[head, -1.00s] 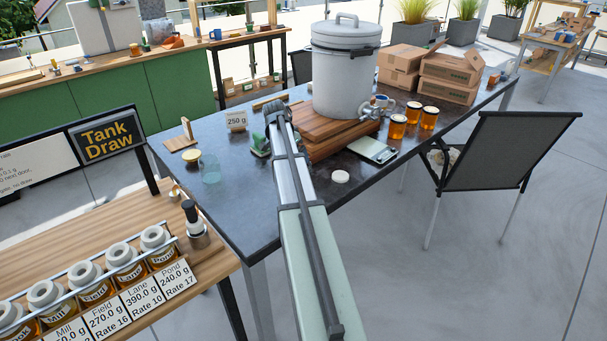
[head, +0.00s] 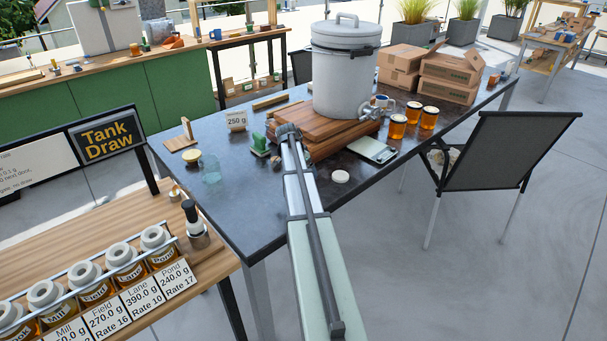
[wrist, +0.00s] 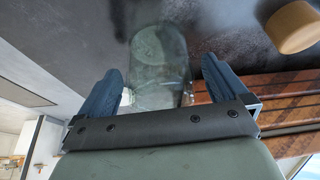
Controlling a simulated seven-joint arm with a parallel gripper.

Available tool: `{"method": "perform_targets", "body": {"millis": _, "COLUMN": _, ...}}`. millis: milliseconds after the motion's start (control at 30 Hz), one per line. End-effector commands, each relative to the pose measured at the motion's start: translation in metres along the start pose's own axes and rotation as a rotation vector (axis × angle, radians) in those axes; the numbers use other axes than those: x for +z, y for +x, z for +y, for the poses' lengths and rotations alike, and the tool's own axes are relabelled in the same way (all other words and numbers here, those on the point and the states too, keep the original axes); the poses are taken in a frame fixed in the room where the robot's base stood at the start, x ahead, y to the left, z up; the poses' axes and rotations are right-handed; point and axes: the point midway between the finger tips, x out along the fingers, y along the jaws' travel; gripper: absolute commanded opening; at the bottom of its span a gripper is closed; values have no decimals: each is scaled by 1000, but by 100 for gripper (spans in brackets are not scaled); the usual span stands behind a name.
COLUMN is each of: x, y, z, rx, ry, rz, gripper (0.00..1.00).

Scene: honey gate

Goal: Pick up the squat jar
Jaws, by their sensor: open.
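A clear, squat glass jar (wrist: 158,62) shows in the wrist view, upright on the dark table between my open blue fingers. My gripper (wrist: 163,85) has space on both sides of the glass and does not appear to touch it. In the head view a clear glass jar (head: 211,171) stands on the left part of the dark table; I cannot tell whether it is the same jar. My fingers are not clearly visible in the head view, where my arm hides part of the table.
In the wrist view a tan round object (wrist: 292,27) and wooden boards (wrist: 275,98) lie close on the right.

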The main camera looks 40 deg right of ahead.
Motion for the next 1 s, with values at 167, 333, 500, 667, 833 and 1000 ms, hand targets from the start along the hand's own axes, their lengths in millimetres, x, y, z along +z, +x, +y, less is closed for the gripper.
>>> {"method": "perform_targets", "body": {"millis": 167, "x": 0, "y": 11, "z": 0, "rx": -1, "ry": -1, "rz": 1, "gripper": 100}}
{"method": "perform_targets", "body": {"millis": 333, "x": 0, "y": 10, "z": 0, "rx": -1, "ry": -1, "rz": 1, "gripper": 98}}
{"method": "perform_targets", "body": {"millis": 500, "x": 0, "y": 10, "z": 0, "rx": -1, "ry": 0, "rz": 0, "gripper": 82}}
{"method": "perform_targets", "body": {"millis": 667, "x": 0, "y": 10, "z": 0, "rx": -1, "ry": 0, "rz": 0, "gripper": 66}}
{"method": "perform_targets", "body": {"millis": 833, "x": 0, "y": 10, "z": 0, "rx": 0, "ry": 0, "rz": 0, "gripper": 50}}
{"method": "perform_targets", "body": {"millis": 1000, "x": 0, "y": 10, "z": 0, "rx": -1, "ry": 0, "rz": 1, "gripper": 41}}
